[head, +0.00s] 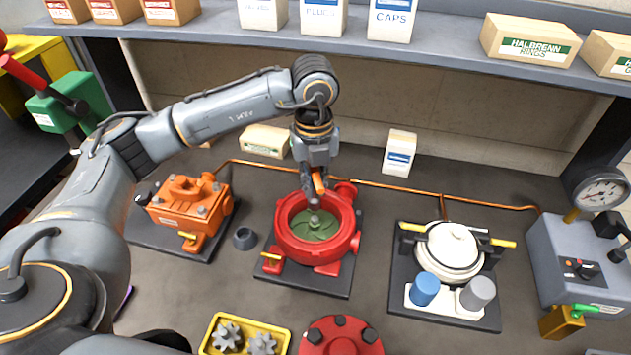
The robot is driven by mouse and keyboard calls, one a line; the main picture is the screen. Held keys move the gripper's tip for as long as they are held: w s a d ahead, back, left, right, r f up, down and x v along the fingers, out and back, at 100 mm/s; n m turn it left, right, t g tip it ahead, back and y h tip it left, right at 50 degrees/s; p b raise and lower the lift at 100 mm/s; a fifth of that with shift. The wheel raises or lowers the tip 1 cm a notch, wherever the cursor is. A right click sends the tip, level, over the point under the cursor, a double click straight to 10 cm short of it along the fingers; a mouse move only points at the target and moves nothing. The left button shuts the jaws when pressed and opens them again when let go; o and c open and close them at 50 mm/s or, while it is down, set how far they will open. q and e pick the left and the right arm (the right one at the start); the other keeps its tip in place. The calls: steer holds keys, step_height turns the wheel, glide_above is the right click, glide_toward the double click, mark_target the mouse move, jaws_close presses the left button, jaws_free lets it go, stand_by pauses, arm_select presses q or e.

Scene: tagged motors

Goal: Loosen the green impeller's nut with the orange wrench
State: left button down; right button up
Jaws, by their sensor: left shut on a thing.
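The green impeller (322,230) sits inside the open red pump housing (284,240) near the middle of the bench. Its nut (314,219) shows as a small grey piece at the impeller's centre. My left gripper (315,190) is above the far side of the housing, pointing down. It is shut on the orange wrench (319,184), whose orange part shows between the fingers. The wrench's lower end is close to the nut; I cannot tell whether it touches. My right gripper is not in view.
An orange motor (177,207) stands left, with a small dark cup (245,238) beside it. A white unit (450,248) is at right, a gauge box (575,260) beyond it. A yellow gear tray (215,330) and red cover (340,342) lie in front. A shelf (210,30) spans the back.

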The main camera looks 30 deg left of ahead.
arm_select(q)
steer(key=shift+f+m, duration=0.25)
steer(key=shift+m, duration=0.55)
steer(key=m, duration=0.3)
steer(key=shift+f+m, duration=0.15)
steer(key=shift+m, duration=0.25)
steer(key=m, duration=0.2)
steer(key=shift+f+m, duration=0.1)
steer(key=shift+m, duration=0.3)
steer(key=shift+f+m, duration=0.15)
steer(key=shift+m, duration=0.45)
steer(key=m+b, duration=0.3)
steer(key=m, duration=0.1)
steer(key=f+m+b, duration=0.1)
steer(key=m+b, duration=0.2)
steer(key=m, duration=0.1)
steer(key=shift+f, duration=0.15)
steer(key=m+b, duration=0.2)
steer(key=m, duration=0.1)
steer(key=shift+f+m, duration=0.1)
steer(key=shift+m, duration=0.2)
steer(key=shift+m+b, duration=0.6)
steer(key=shift+m, duration=0.6)
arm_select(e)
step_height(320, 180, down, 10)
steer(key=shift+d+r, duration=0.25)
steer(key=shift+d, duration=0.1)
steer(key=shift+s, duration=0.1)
